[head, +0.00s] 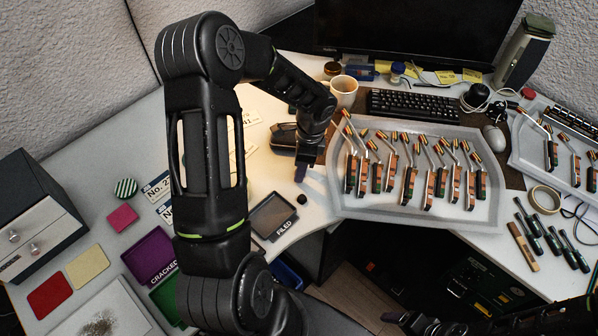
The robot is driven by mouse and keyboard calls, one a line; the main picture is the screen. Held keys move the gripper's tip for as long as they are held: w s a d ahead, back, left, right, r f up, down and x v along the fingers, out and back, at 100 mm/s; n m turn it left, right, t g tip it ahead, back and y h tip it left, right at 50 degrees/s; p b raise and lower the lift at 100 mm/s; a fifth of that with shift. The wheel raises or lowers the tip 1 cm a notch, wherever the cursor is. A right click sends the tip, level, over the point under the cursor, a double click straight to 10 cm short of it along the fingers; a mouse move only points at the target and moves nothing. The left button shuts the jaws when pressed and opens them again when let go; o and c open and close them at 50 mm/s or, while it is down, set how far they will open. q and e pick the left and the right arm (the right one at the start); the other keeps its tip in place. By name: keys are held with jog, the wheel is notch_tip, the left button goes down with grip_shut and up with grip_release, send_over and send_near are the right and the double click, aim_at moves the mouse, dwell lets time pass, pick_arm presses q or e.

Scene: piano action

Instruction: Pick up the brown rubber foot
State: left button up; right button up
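A small dark, roundish piece (301,200), which looks like the brown rubber foot, sits on the white desk top just above the grey FILED tray (273,217). My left gripper (304,173) points down a little above it in the head view, apart from it. I see the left fingers nearly edge-on, so their gap is hidden. I see nothing held below them. Dark parts of my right arm (432,325) show at the bottom right edge. The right fingers are not clear there.
A large clear tray (355,208) of piano hammer parts lies right of my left gripper. A mug (344,91) and a dark brown object (284,137) stand close by. Purple CRACKED (150,256) and green trays lie left. Screwdrivers (530,225) lie right. The desk has a front cut-out.

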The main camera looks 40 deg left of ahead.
pick_arm(q)
grip_shut()
jog(key=shift+r, duration=0.1)
dwell(0.4)
notch_tip(320, 180, up, 10)
jog(key=shift+b, duration=0.4)
dwell(0.6)
